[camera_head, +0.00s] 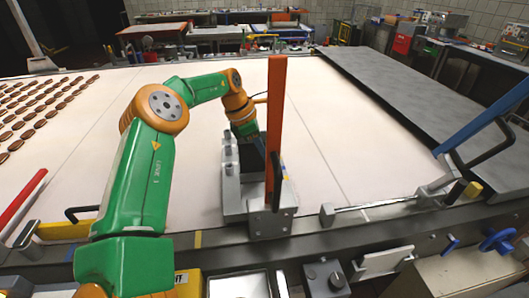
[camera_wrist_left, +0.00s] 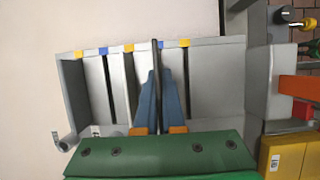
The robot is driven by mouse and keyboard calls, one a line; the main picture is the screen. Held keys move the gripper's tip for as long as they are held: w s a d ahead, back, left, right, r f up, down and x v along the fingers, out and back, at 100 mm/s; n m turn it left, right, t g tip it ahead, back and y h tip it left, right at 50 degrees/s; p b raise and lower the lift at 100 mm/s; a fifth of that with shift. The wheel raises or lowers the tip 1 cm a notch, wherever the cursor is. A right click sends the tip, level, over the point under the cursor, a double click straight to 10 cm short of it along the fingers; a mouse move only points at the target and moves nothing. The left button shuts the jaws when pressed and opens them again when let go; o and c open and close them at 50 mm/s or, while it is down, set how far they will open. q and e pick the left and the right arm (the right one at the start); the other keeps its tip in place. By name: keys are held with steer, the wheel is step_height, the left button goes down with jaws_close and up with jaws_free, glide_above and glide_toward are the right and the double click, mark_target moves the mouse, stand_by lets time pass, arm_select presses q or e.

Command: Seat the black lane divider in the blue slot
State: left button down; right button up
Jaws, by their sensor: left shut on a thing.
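In the left wrist view, the black lane divider (camera_wrist_left: 155,60) shows as a thin dark strip, seen nearly edge-on. My left gripper (camera_wrist_left: 156,80) is shut on it, with a blue finger on each side. Behind it is a grey slotted fixture (camera_wrist_left: 207,85) with blue and yellow marks along its top edge. A blue mark (camera_wrist_left: 159,44) lies beside the divider's upper end. I cannot tell how deep the divider sits. In the head view, my left gripper (camera_head: 251,147) is over the fixture (camera_head: 232,203), partly hidden by an orange post. My right gripper is not in view.
The orange post (camera_head: 276,110) stands upright close to the right of my left gripper. A white belt (camera_head: 325,120) spreads around the fixture, with rows of brown biscuits (camera_head: 35,115) at the left.

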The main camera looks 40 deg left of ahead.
arm_select(q)
steer(key=shift+f+b, duration=1.25)
steer(key=shift+f, duration=0.3)
steer(key=shift+r, duration=0.2)
steer(key=shift+r+p, duration=1.9)
steer(key=shift+r, duration=0.25)
steer(key=shift+f, duration=0.25)
steer(key=shift+f+b, duration=0.35)
steer(key=shift+b, duration=0.15)
steer(key=shift+f+b, duration=1.5)
steer(key=shift+f, duration=0.25)
steer(key=c, duration=0.9)
jaws_free()
steer(key=shift+c, duration=0.2)
